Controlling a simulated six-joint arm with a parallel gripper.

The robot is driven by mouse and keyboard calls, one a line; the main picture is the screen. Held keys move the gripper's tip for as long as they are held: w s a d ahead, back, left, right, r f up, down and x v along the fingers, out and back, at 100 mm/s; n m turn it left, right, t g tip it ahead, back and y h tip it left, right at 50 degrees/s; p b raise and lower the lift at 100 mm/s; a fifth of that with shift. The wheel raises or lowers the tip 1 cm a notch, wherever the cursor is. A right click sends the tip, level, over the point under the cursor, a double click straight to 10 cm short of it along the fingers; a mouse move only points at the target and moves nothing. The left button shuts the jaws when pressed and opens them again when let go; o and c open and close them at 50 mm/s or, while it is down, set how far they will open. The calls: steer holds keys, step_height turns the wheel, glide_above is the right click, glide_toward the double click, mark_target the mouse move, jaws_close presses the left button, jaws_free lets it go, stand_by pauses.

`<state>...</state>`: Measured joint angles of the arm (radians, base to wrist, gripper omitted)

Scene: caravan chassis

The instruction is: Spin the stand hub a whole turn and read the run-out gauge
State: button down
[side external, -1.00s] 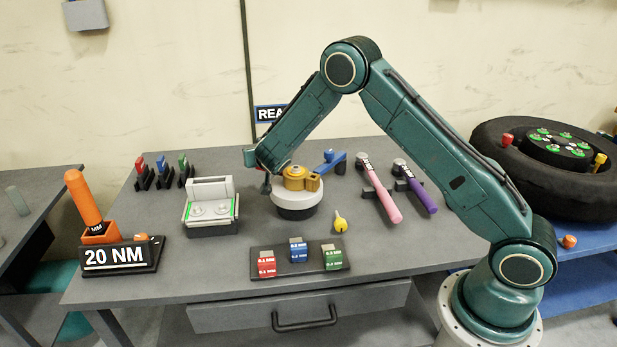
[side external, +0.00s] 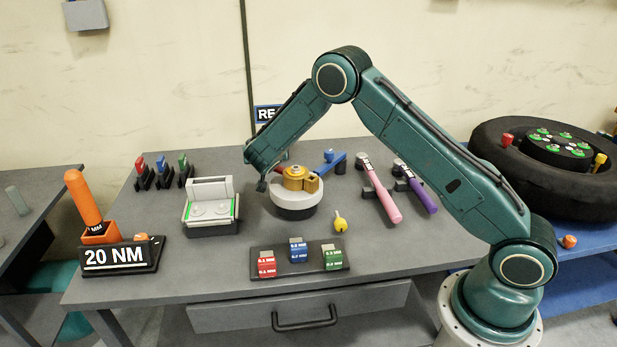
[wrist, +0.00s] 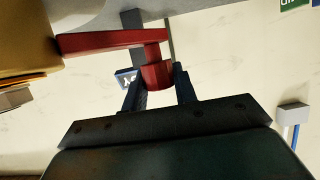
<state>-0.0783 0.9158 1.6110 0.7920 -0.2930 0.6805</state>
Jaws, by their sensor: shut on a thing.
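The stand hub is a gold body (side external: 298,182) on a pale round stand (side external: 290,201) in the middle of the bench. In the wrist view the gold body (wrist: 25,45) fills the upper left. A red crank arm (wrist: 105,42) reaches from it to a red knob (wrist: 157,76). My gripper (wrist: 160,82) is shut on this knob, one finger on each side. In the side view my gripper (side external: 263,182) is at the hub's left, mostly hidden by my wrist. A blue arm (side external: 327,161) joins the hub's right side. No gauge reading can be made out.
A grey fixture (side external: 209,212) stands left of the hub. A yellow key-like piece (side external: 340,222) and a block rack (side external: 319,265) lie in front. Pink (side external: 381,195) and purple (side external: 421,193) handled tools lie right. An orange-handled tool (side external: 84,202) stands at the left.

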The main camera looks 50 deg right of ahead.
steer(key=s+d+m+g+h, duration=0.3)
steer(key=d+m+g+h, duration=0.1)
steer(key=d+m+g, duration=0.4)
steer(key=shift+m+g, duration=0.7)
steer(key=shift+g, duration=0.2)
steer(key=shift+s+d, duration=0.15)
stand_by(0.3)
steer(key=c, duration=1.1)
jaws_free()
steer(key=shift+w+a+n+t, duration=0.25)
steer(key=shift+a+n+t, duration=0.05)
steer(key=shift+t, duration=0.1)
